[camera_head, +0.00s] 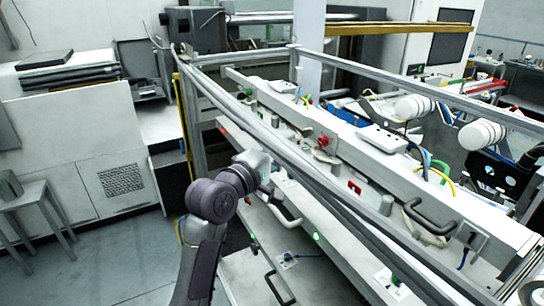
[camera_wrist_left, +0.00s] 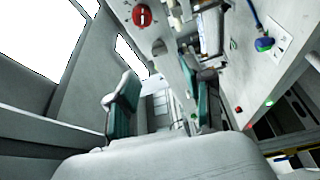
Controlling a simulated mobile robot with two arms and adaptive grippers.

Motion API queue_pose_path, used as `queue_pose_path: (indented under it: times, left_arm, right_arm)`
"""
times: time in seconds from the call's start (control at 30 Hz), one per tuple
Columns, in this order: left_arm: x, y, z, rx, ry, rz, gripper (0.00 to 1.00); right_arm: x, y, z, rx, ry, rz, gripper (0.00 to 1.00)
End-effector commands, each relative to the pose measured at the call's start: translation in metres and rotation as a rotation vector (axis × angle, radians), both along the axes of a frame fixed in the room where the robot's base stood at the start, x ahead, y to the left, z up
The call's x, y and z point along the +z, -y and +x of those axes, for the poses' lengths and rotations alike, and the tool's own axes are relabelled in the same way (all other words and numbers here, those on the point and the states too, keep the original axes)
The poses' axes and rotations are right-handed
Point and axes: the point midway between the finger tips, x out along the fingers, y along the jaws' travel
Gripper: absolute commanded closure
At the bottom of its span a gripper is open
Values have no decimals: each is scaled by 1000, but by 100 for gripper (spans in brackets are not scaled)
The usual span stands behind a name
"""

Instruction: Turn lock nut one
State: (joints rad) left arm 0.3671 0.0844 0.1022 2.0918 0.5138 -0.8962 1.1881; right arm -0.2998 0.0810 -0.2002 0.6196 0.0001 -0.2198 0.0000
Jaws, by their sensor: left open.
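I cannot tell for certain which part is lock nut one. A round red knob (camera_head: 323,141) sits on the machine's upper beam. A round red part with a pale mark (camera_wrist_left: 142,16) shows at the top of the left wrist view; I cannot tell if it is the same one. My left gripper (camera_wrist_left: 165,102) is open, its two green-padded fingers apart with nothing held between them. In the head view, my left arm reaches in from below to the machine's near side, and the fingers are mostly hidden. My right gripper is not in view.
A long metal rail (camera_head: 262,128) runs diagonally in front of the machine, close to my left arm. A blue connector (camera_wrist_left: 264,44) stands on a panel right of the fingers. Open floor (camera_head: 110,262) lies left.

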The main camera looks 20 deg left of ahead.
Motion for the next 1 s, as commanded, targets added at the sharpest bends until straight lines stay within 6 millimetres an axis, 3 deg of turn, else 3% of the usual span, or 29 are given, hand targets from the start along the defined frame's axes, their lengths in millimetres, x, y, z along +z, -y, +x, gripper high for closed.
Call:
queue_pose_path:
  times: [0.1,0.27,0.63,0.73,0.87,1.0]
  left_arm:
    - [-1,-7,-23,1,0,2,49]
    - [-2,-12,-42,0,-1,-1,49]
    - [-2,-14,-48,0,0,0,49]
    - [-5,-14,-47,-2,3,8,65]
    - [-18,-18,-43,-18,29,71,67]
    - [-43,-29,-34,-55,112,241,67]
  right_arm:
    - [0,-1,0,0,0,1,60]
    - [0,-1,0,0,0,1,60]
    - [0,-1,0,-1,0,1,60]
    - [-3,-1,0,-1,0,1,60]
    - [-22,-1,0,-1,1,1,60]
    - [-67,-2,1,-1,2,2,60]
